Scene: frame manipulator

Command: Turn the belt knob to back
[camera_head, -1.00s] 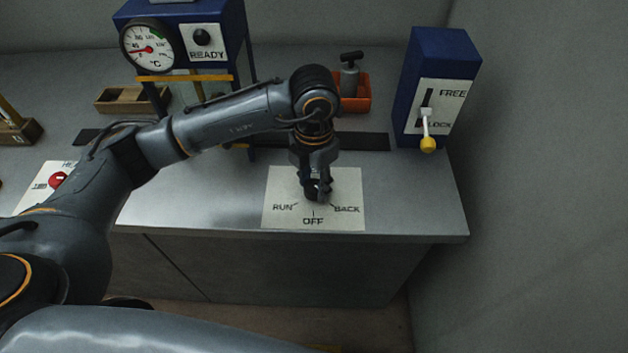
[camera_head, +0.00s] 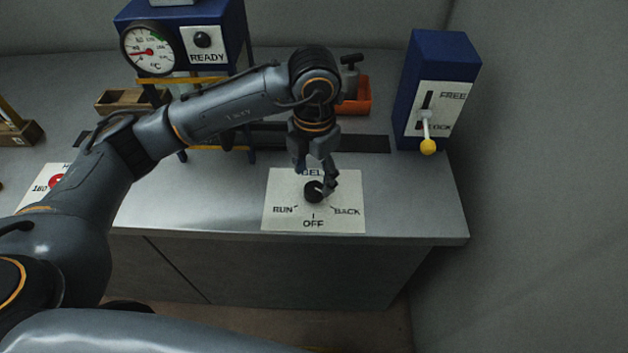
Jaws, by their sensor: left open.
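The belt knob (camera_head: 313,191) is a dark round knob on a white plate (camera_head: 280,190) marked RUN, OFF and BACK, with part of the top label hidden. The plate lies near the front edge of the counter. My left gripper (camera_head: 316,182) comes down from above, open, with its fingers just above and behind the knob. One finger is close to the knob's right side; I cannot tell whether it touches. Which mark the knob points to is too small to tell. My right gripper is not in view.
A blue box (camera_head: 437,85) with a yellow-tipped lever (camera_head: 427,146) stands at the right. A blue frame with a dial gauge (camera_head: 149,49) stands at the back left. The counter right of the plate is clear.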

